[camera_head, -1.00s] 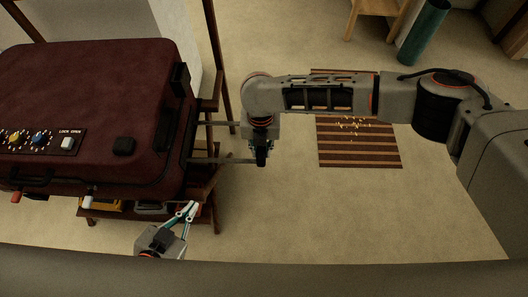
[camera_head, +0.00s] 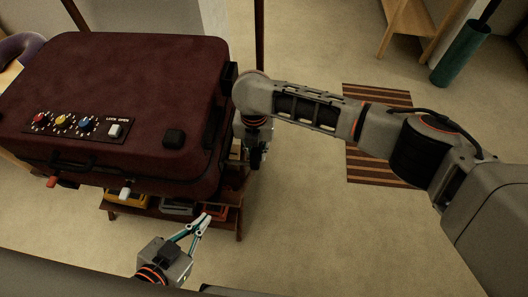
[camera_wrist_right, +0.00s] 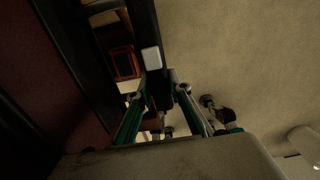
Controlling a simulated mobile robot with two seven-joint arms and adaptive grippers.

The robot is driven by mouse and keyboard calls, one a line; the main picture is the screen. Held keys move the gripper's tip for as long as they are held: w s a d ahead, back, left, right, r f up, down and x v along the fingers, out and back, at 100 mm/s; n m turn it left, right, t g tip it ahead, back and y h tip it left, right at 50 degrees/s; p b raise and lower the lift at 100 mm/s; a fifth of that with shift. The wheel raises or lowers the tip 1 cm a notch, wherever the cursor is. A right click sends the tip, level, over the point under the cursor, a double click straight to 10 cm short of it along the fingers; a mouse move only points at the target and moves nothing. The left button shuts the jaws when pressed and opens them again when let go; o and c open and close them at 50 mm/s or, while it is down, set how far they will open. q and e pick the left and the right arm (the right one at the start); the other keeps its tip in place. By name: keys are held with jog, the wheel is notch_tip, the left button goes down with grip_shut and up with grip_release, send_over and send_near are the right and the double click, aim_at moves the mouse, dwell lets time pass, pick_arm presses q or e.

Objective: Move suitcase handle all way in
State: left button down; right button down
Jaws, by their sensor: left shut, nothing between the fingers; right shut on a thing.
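The dark red suitcase (camera_head: 125,85) lies flat on a low wooden rack at the left. Its right side, where the handle comes out, faces my right arm. My right gripper (camera_head: 256,158) is close beside that side and shut on the suitcase handle. In the right wrist view the dark handle (camera_wrist_right: 160,90) sits between the fingers of my right gripper (camera_wrist_right: 160,90), with a pale button (camera_wrist_right: 152,58) beside them. The handle's poles are mostly hidden in the head view. My left gripper (camera_head: 206,220) is shut and empty in front of the rack.
The wooden rack (camera_head: 228,215) holds several small trays under the suitcase. A striped rug (camera_head: 385,172), a wooden stool (camera_head: 405,25) and a green cylinder (camera_head: 460,52) stand or lie to the right. The floor at front right is open.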

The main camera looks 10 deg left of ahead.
jog(key=shift+s+a+f, duration=0.1)
jog(key=shift+s+a, duration=0.15)
jog(key=shift+a, duration=0.3)
jog(key=c, duration=1.8)
grip_release()
jog(key=shift+c, duration=0.2)
jog(key=shift+w, duration=0.1)
jog(key=shift+w+r, duration=0.1)
jog(key=shift+r, duration=0.45)
notch_tip(320, 180, up, 11)
jog(key=shift+r, duration=0.1)
